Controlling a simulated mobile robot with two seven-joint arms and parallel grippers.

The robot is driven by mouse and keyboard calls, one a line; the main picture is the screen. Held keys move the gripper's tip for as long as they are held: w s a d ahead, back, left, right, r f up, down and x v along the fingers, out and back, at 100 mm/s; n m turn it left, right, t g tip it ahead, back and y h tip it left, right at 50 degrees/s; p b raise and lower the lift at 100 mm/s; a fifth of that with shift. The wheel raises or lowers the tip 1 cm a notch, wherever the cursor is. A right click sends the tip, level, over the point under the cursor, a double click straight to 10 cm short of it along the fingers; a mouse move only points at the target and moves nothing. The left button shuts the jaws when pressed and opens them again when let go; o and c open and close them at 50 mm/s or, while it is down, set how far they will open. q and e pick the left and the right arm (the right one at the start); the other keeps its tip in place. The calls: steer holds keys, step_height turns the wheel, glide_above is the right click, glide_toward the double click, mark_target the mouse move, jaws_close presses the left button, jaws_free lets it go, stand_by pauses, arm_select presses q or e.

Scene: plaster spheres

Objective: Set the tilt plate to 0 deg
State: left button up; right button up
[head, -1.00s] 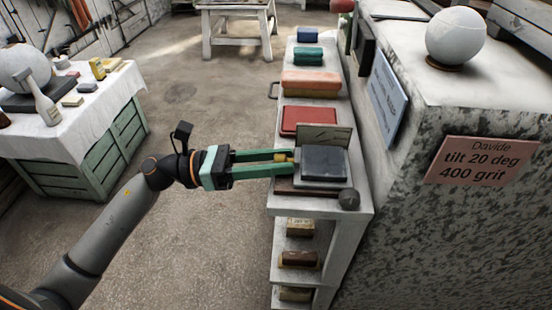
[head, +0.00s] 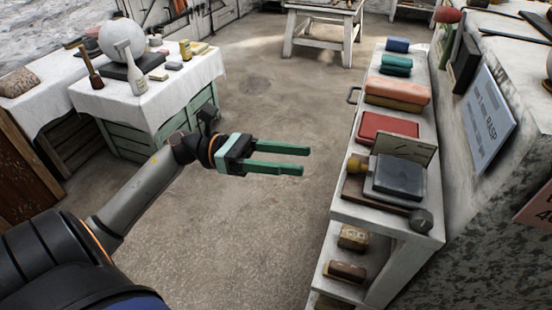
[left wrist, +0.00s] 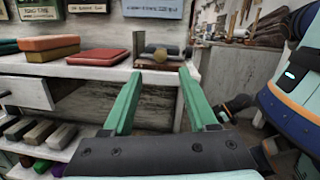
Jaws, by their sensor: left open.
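The tilt plate (head: 400,178) is a dark grey slab on a brown wooden base, on top of the white shelf unit at the right of the head view. A brass-yellow knob (head: 357,163) sits at its left side, and a pale upright panel (head: 406,147) stands behind it. I cannot read any scale or tell its exact angle. My left gripper (head: 304,160) is open and empty, apart from the plate and to its left, over the floor. In the left wrist view the knob (left wrist: 160,53) shows beyond the open green fingers (left wrist: 160,72). My right gripper is not in view.
The white shelf unit (head: 340,222) also carries a red box (head: 388,131), coloured blocks and a small dark grey piece (head: 421,218). A cloth-covered table (head: 120,98) with a white sphere (head: 122,38) stands at left. The floor between is clear.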

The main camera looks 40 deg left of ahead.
arm_select(q)
steer(key=v, duration=0.2)
steer(key=shift+s+a, duration=0.2)
steer(key=shift+a, duration=0.15)
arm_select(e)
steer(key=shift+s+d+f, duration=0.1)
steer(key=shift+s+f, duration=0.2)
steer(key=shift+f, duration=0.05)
